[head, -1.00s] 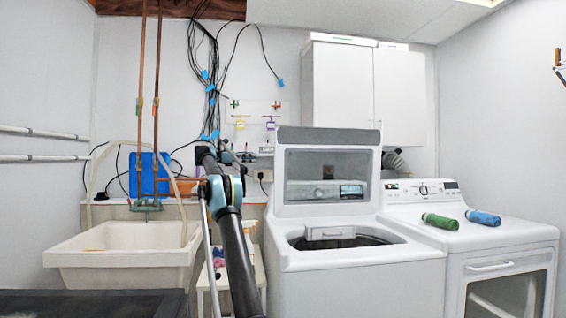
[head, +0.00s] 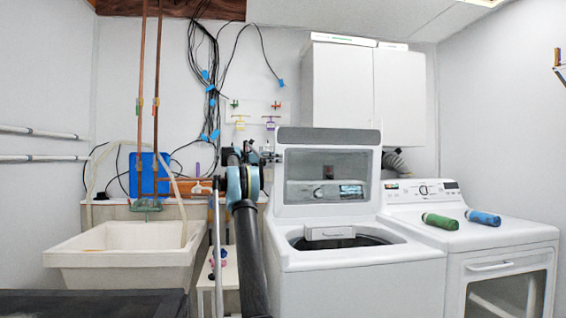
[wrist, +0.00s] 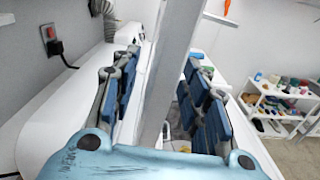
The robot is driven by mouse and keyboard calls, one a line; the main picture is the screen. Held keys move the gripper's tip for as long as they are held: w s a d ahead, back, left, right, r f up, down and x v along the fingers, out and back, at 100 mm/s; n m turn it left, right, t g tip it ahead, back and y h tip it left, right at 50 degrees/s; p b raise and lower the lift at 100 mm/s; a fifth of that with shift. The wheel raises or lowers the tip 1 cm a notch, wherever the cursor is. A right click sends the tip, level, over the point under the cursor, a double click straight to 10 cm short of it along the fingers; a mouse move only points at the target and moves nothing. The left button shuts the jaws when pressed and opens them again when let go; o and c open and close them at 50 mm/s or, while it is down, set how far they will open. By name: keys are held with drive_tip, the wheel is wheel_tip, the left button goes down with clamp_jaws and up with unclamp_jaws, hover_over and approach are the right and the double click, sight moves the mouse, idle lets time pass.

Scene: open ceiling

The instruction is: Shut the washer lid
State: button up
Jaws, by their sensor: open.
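The white washer (head: 345,285) stands in the middle of the head view, its tub opening dark and uncovered. Its lid (head: 328,211) stands upright at the back, with a window in it. My gripper (head: 270,157) is at the lid's left edge, around mid-height, small and partly hidden by my arm. In the wrist view my gripper (wrist: 162,60) is open, with blue-padded fingers on both sides of a pale upright edge, which looks like the lid's side (wrist: 172,70). I cannot tell whether either finger touches it.
A dryer (head: 480,235) on the right carries a green bottle (head: 440,221) and a blue bottle (head: 483,217). A white sink (head: 125,250) is on the left. White cabinets (head: 365,95) hang above. A stocked shelf (wrist: 280,105) shows in the wrist view.

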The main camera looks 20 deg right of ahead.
drive_tip(key=shift+x, duration=2)
clamp_jaws()
